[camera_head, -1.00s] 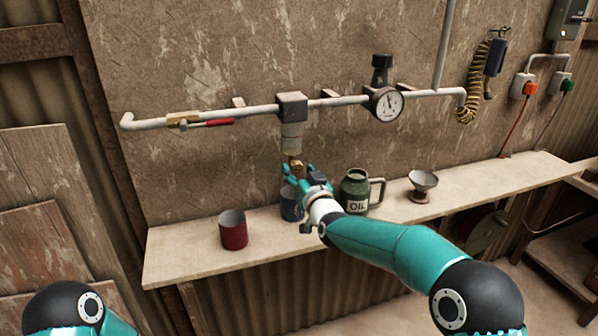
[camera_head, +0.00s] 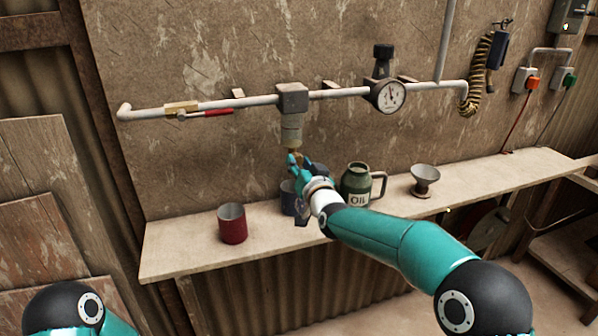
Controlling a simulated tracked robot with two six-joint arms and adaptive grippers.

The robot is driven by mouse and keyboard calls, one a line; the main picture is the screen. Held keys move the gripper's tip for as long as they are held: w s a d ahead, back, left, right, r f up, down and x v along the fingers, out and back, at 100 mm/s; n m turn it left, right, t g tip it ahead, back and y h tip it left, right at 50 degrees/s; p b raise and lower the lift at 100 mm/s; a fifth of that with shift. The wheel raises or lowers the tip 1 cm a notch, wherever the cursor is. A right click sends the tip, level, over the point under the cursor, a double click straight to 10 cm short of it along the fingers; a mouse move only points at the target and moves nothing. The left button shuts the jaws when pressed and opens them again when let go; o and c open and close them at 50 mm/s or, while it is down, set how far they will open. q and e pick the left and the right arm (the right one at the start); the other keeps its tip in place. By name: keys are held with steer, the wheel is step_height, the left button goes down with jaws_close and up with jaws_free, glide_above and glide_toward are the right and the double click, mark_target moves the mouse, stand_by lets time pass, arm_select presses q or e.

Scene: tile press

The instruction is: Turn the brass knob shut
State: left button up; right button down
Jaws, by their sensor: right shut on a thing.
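The brass knob (camera_head: 293,151) sits at the bottom of the filter bowl (camera_head: 291,128), under the grey block (camera_head: 292,98) on the pipe. My right gripper (camera_head: 294,160) is up at the knob from below and shut on it, and its fingers hide most of the knob. My left arm shows only at the lower left edge; its gripper is out of view. A blue mug (camera_head: 288,197) stands on the shelf below the bowl, partly hidden by my right gripper.
A red mug (camera_head: 232,224), a green oil can (camera_head: 356,183) and a metal funnel (camera_head: 425,179) stand on the shelf (camera_head: 190,258). A brass valve with a red lever (camera_head: 205,114) and a gauge (camera_head: 389,96) are on the pipe above.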

steer(key=m+b, duration=0.1)
steer(key=b, duration=0.1)
steer(key=m+b, duration=0.4)
steer(key=shift+f, duration=0.25)
steer(key=shift+m+b, duration=0.95)
steer(key=shift+m, duration=0.05)
steer(key=m+b, duration=0.2)
steer(key=m, duration=0.2)
steer(key=shift+d+m, duration=0.1)
steer(key=shift+m, duration=0.2)
steer(key=m+b, duration=0.2)
steer(key=m, duration=0.2)
steer(key=shift+w+m, duration=0.1)
steer(key=shift+m, duration=0.3)
steer(key=c, duration=0.9)
jaws_free()
steer(key=shift+o, duration=0.5)
steer(key=shift+r, duration=0.15)
